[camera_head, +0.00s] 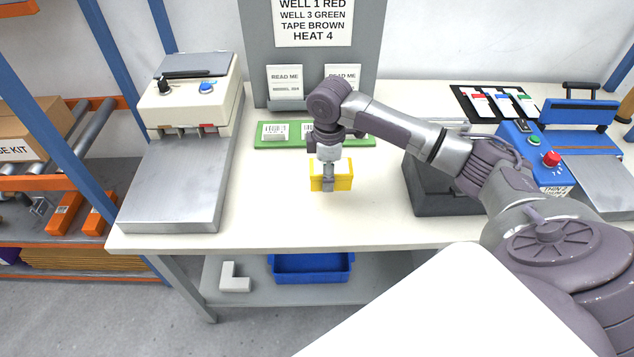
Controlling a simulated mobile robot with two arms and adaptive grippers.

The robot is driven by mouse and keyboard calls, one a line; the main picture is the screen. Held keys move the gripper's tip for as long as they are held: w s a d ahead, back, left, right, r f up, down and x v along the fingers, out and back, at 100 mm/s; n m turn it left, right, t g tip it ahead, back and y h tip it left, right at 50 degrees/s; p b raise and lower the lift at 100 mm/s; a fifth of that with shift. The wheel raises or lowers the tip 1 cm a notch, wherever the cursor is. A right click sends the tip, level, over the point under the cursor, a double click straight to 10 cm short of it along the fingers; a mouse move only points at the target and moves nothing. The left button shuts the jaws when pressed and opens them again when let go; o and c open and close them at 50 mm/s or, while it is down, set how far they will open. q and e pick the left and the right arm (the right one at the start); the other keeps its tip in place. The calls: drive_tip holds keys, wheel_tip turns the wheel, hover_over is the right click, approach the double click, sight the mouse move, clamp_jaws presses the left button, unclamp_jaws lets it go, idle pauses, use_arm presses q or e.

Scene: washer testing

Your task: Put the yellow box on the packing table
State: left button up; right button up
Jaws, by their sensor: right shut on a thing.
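The yellow box (343,178) is near the middle of the white-topped table (275,222), in front of a green tray. My right gripper (328,185) points down and is shut on the yellow box, with a finger in front of its near face. The box looks upright and at or very close to the table top; I cannot tell if it touches. My left gripper is not in view.
A sealing machine (185,115) stands at the left of the table. The green tray (265,143) with white labelled cards lies behind the box. A dark block (430,190) and a blue machine (533,150) are at the right. A blue bin (312,268) sits on the lower shelf.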

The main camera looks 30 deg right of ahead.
sight(317, 195)
drive_tip(key=shift+w+a+f, duration=0.3)
drive_tip(key=shift+w+a, duration=0.05)
drive_tip(key=shift+w, duration=0.15)
drive_tip(key=shift+w+a+f, duration=0.3)
drive_tip(key=shift+w+a, duration=0.05)
drive_tip(key=shift+w, duration=0.1)
drive_tip(key=shift+a+f, duration=0.1)
drive_tip(key=shift+f, duration=0.1)
drive_tip(key=shift+f+p, duration=0.3)
drive_tip(key=shift+f, duration=1.65)
drive_tip(key=shift+f, duration=0.1)
drive_tip(key=o, duration=1.3)
wheel_tip(317, 195, up, 12)
drive_tip(key=shift+r, duration=0.15)
